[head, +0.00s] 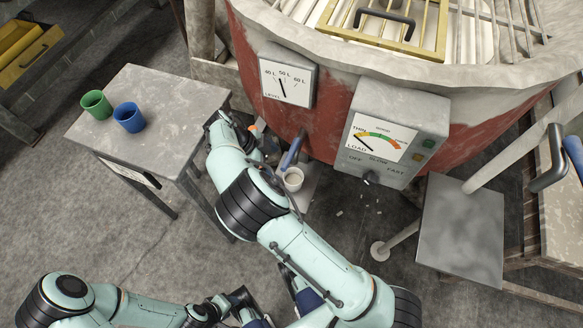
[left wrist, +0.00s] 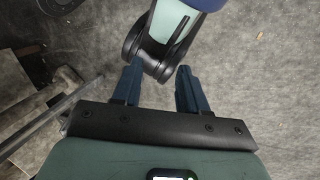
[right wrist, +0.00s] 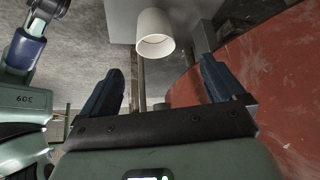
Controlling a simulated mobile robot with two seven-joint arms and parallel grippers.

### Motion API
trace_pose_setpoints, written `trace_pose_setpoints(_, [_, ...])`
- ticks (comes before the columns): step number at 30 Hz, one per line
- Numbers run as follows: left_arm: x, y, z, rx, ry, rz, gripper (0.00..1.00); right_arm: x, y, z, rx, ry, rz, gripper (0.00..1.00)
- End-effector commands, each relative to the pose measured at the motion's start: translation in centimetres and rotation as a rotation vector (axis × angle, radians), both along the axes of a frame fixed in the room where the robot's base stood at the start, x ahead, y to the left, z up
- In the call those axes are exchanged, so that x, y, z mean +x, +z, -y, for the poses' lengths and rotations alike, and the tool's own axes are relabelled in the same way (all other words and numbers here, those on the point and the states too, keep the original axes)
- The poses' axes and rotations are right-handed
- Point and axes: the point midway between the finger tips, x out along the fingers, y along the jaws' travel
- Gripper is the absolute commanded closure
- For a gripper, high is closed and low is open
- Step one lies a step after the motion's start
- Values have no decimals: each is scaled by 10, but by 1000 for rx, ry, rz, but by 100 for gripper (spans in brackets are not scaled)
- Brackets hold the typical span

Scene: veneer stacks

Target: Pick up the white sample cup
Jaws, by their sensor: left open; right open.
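The white sample cup (head: 293,179) stands on a small grey ledge at the foot of the red vat in the head view, just right of my right forearm. In the right wrist view the cup (right wrist: 155,35) is at the top, its open rim towards the camera. My right gripper (right wrist: 163,72) is open and empty. Its fingers point towards the cup with a gap between.
A green cup (head: 96,104) and a blue cup (head: 129,117) stand on a grey table (head: 165,85) at left. The red vat (head: 325,125) carries a level gauge (head: 287,80) and control box (head: 392,135).

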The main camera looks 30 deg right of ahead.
Motion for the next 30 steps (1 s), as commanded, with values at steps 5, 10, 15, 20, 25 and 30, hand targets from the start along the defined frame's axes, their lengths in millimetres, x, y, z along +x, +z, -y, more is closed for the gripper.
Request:
trace_pose_setpoints(5, [4,-5,-3,7,7,12,57,-6,-20,10,-1,-3,-4,4])
trace_pose_setpoints(10, [13,-13,-7,17,16,33,57,-15,-49,26,-1,-2,-4,4])
trace_pose_setpoints(15, [18,-16,-9,25,21,49,57,-20,-66,36,0,0,-2,4])
trace_pose_setpoints(20, [21,-19,-10,28,25,57,57,-23,-75,40,1,-1,-3,4])
trace_pose_setpoints(25, [31,-28,-15,41,36,82,57,-30,-101,45,0,0,-5,4])
trace_pose_setpoints(30, [38,-31,-18,49,43,100,57,-35,-115,55,0,0,-2,4])
